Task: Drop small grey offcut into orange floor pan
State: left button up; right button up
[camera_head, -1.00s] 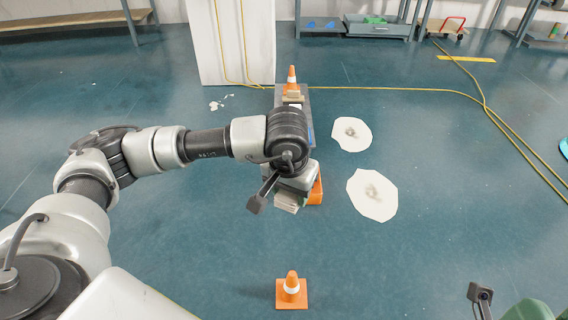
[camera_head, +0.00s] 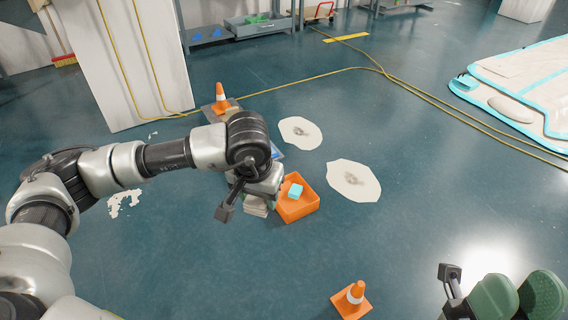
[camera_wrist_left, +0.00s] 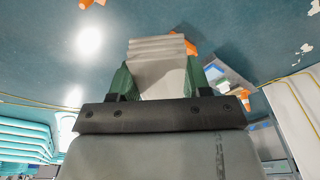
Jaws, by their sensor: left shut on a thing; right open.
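My left gripper (camera_head: 262,186) is shut on a pale grey, ribbed offcut (camera_head: 256,208). In the left wrist view the offcut (camera_wrist_left: 160,75) sits between the two green fingers (camera_wrist_left: 160,84). The gripper holds it just left of the orange floor pan (camera_head: 301,208), overlapping its left side in the head view; its height above the floor is hard to tell. A light-blue block (camera_head: 295,190) lies in the pan. In the wrist view, a bit of the pan (camera_wrist_left: 191,48) shows behind the offcut. My right gripper (camera_head: 518,296) is open, with green fingers, at the lower right.
An orange cone (camera_head: 354,295) stands in front and another (camera_head: 221,98) behind the arm. A yellow cable (camera_head: 400,90) crosses the floor. A white and light-blue inflatable (camera_head: 525,85) lies far right.

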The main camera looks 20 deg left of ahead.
aim_at(293, 207)
jog(key=i+j+z, duration=0.15)
jog(key=j, duration=0.2)
jog(key=i+j+z, duration=0.1)
jog(key=i+j, duration=0.15)
jog(key=i+j+z, duration=0.15)
jog(key=j, duration=0.3)
jog(key=i+j+z, duration=0.1)
jog(key=j, duration=0.3)
jog(key=i+j+z, duration=0.15)
jog(key=j, duration=0.25)
jog(key=i+j, duration=0.1)
jog(key=i, duration=0.2)
jog(key=i+j, duration=0.1)
jog(key=i, duration=0.15)
jog(key=z, duration=0.05)
